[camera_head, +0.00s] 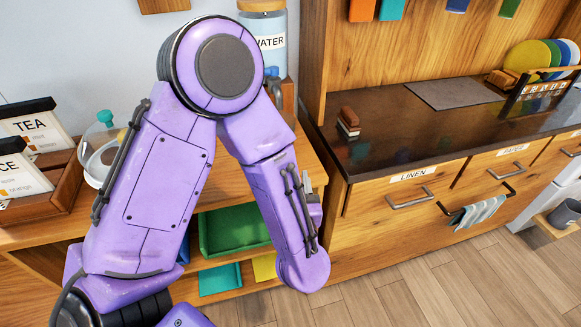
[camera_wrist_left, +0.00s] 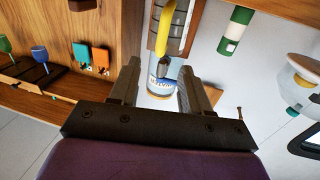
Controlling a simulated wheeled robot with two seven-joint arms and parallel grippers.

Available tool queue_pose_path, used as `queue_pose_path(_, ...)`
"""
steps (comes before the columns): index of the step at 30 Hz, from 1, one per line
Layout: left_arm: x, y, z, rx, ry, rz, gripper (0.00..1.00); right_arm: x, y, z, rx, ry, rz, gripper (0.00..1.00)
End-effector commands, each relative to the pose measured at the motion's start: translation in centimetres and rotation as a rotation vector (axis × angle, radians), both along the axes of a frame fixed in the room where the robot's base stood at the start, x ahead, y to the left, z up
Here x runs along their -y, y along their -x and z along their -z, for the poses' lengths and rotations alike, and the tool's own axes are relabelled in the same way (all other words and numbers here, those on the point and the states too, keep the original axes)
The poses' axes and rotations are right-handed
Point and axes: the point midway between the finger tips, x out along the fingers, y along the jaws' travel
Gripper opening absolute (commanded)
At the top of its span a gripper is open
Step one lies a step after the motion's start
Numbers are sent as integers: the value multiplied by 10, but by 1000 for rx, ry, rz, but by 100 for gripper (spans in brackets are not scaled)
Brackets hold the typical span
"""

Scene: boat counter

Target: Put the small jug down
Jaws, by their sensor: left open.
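My left gripper (camera_wrist_left: 158,76) is open in the left wrist view, its two dark fingers apart. Beyond the gap is a clear canister with a white and blue label (camera_wrist_left: 159,84), seen upside down; I cannot tell that it touches either finger. In the head view my purple left arm reaches over the shelf unit, and only a small grey part of the gripper (camera_head: 309,186) shows behind the forearm. A rounded glass vessel with a teal knob (camera_head: 106,118) stands at the left, partly behind my arm. I cannot make out for certain which thing is the small jug. My right gripper is out of view.
The WATER canister (camera_head: 268,42) stands behind my arm. A plate rack (camera_head: 537,92) stands farther right.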

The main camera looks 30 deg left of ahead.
Motion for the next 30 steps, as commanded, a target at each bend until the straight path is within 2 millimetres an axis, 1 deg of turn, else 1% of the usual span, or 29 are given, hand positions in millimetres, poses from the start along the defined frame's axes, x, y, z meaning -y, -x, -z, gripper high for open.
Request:
queue_pose_path(1, 5, 5, 1, 1, -1, 1, 47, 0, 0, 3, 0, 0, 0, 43)
queue_pose_path(4, 10, 13, 0, 0, -1, 0, 47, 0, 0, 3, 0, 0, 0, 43)
queue_pose_path(9, 11, 15, 0, 0, 0, -1, 47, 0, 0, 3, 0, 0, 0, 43)
queue_pose_path(11, 10, 14, 9, -20, 8, 12, 47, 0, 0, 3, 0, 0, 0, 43)
queue_pose_path(13, 7, 13, 42, -93, 45, 60, 47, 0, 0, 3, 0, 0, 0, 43)
queue_pose_path(14, 5, 15, 65, -147, 76, 91, 47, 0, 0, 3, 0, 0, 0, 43)
queue_pose_path(15, 1, 23, 103, -238, 133, 130, 47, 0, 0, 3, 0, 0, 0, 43)
queue_pose_path(16, -3, 33, 133, -314, 184, 153, 47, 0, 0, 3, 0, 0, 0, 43)
queue_pose_path(17, -7, 46, 163, -394, 240, 167, 47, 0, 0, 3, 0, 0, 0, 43)
queue_pose_path(18, -13, 68, 199, -498, 316, 173, 47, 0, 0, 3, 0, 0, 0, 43)
queue_pose_path(20, -23, 106, 244, -647, 421, 153, 47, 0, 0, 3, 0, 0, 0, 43)
queue_pose_path(21, -30, 132, 266, -735, 482, 129, 47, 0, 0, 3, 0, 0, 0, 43)
queue_pose_path(22, -34, 151, 280, -793, 522, 105, 47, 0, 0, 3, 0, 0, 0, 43)
queue_pose_path(24, -43, 188, 301, -898, 590, 51, 47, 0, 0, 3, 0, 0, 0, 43)
queue_pose_path(25, -46, 199, 306, -930, 612, 34, 47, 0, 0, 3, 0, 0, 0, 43)
queue_pose_path(27, -50, 216, 313, -974, 642, 3, 47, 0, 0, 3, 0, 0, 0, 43)
queue_pose_path(30, -51, 222, 315, -990, 654, -9, 47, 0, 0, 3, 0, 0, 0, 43)
